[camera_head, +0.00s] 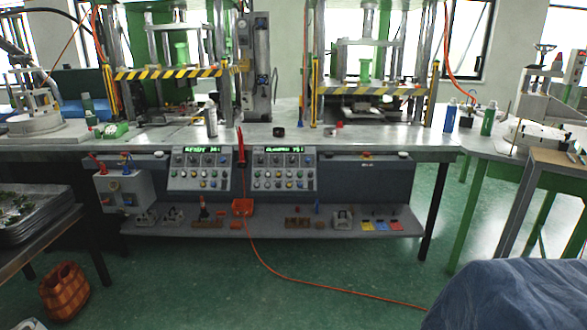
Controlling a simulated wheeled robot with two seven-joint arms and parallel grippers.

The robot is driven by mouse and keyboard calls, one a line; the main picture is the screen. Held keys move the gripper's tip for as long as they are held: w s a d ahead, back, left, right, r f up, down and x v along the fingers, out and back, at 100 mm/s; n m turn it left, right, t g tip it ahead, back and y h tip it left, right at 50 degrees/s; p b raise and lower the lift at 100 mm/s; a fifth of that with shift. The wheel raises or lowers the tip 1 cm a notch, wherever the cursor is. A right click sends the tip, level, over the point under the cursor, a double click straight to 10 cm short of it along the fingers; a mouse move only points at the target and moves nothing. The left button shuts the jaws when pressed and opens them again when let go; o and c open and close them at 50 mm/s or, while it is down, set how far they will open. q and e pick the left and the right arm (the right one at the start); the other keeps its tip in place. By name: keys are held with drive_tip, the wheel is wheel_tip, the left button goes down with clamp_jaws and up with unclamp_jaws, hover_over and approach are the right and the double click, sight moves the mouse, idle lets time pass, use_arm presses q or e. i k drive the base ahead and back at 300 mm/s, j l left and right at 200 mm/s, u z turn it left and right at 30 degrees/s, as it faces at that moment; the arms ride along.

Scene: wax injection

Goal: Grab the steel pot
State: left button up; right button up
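I cannot clearly pick out a steel pot in the head view. A small silvery cylinder (211,120) stands upright on the long workbench (290,143), left of centre; I cannot tell whether it is a pot. A low, round, pale metal body (35,124) sits at the far left of the bench, under a frame. Neither of my grippers is in view.
Two presses with striped guards, left (170,73) and right (370,90), stand on the bench. An orange hose (300,283) crosses the green floor. A woven basket (63,290) stands lower left; blue cloth (515,295) fills the lower right.

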sight(328, 132)
drive_tip(key=i+z, duration=0.15)
drive_tip(key=i, duration=1.85)
